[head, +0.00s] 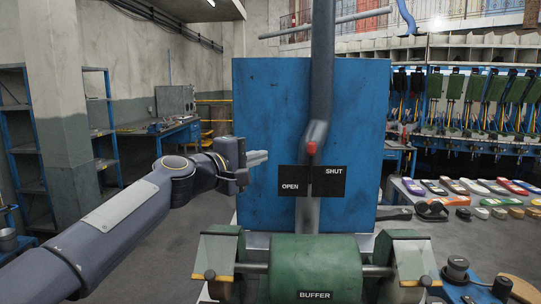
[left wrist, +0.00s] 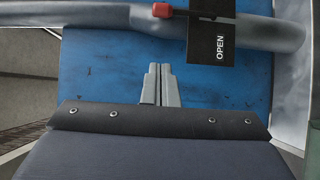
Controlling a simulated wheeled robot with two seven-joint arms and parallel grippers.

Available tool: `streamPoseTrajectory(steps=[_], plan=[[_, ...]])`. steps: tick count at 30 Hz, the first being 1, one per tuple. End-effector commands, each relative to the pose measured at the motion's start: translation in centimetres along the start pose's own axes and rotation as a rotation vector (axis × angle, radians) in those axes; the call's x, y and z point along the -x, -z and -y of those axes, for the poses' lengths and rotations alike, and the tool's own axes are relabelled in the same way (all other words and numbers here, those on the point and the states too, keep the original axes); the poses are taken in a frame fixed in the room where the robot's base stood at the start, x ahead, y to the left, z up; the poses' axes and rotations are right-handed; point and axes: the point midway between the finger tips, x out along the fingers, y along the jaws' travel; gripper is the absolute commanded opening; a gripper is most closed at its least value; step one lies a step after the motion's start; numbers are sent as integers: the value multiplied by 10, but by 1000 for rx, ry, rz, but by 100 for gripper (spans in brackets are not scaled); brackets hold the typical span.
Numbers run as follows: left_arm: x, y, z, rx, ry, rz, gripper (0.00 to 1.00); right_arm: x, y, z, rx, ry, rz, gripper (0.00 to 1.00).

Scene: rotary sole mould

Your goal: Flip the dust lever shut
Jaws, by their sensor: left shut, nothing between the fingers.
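The dust lever (head: 312,149) has a red knob and stands about upright in front of the grey pipe, between the black OPEN plate (head: 294,181) on the left and the SHUT plate (head: 328,181) on the right. My left gripper (head: 262,158) is shut and empty, in front of the blue panel, left of the lever and apart from it. In the left wrist view, the shut fingertips (left wrist: 160,72) point toward the red knob (left wrist: 162,10) at the top edge. The OPEN label (left wrist: 211,43) is beside it. My right gripper is not in view.
The blue panel (head: 265,105) stands behind the lever, with the grey pipe (head: 322,75) running up it. Below is the green BUFFER roller (head: 315,262) between two green housings. Shoe soles lie on a table at the right.

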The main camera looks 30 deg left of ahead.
Motion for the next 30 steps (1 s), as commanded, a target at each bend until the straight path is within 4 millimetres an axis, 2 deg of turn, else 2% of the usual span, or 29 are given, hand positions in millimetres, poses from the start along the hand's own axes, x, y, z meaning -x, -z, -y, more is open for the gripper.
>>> streamPoseTrajectory(steps=[12,18,30], plan=[[-88,-2,-1,0,2,4,0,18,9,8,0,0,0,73],[-106,-23,-1,0,1,3,0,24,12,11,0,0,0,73],[-112,-29,0,-1,0,1,0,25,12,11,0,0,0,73]])
